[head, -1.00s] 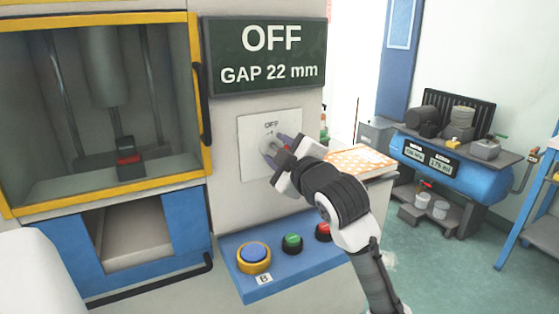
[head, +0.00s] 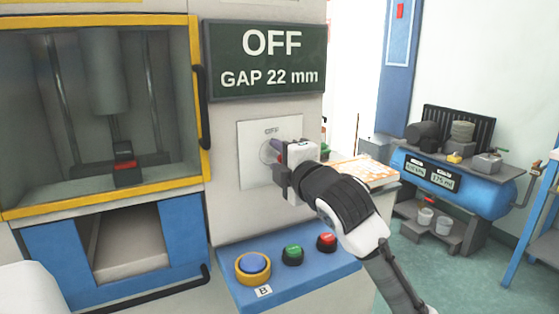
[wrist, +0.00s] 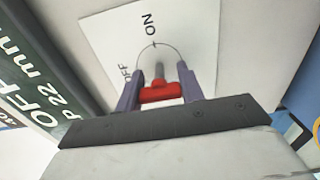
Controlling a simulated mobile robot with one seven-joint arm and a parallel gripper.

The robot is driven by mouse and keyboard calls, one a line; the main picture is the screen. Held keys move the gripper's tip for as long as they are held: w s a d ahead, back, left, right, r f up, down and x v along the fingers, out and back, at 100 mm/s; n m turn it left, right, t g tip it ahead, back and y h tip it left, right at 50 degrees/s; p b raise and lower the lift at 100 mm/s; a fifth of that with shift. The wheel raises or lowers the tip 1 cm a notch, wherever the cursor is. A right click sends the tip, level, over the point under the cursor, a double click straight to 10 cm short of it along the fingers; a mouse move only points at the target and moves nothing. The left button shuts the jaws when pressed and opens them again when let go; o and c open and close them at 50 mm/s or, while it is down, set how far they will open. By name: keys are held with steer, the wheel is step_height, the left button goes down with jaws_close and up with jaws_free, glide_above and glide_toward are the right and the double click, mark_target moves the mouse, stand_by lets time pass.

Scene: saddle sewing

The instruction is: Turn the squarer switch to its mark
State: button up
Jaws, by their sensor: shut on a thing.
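The squarer switch, with a red handle (wrist: 160,92) and a grey shaft, stands on a pale plate (head: 255,178) on the machine front. My gripper (wrist: 158,82) is shut on the red handle, one purple finger on each side. In the head view my gripper (head: 279,150) reaches the plate from the right and hides most of the switch. The plate carries an OFF label (wrist: 124,74) and an ON label (wrist: 150,24) around a thin ring. Which label the switch points at is unclear. The dark display (head: 265,62) reads OFF, GAP 22 mm.
A yellow-framed window (head: 205,90) is at left. A blue compressor (head: 480,190) stands back right.

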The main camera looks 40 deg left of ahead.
stand_by(0.4)
steer(key=o, duration=1)
steer(key=b+v, duration=0.1)
steer(key=v, duration=1.3)
steer(key=shift+a, duration=0.15)
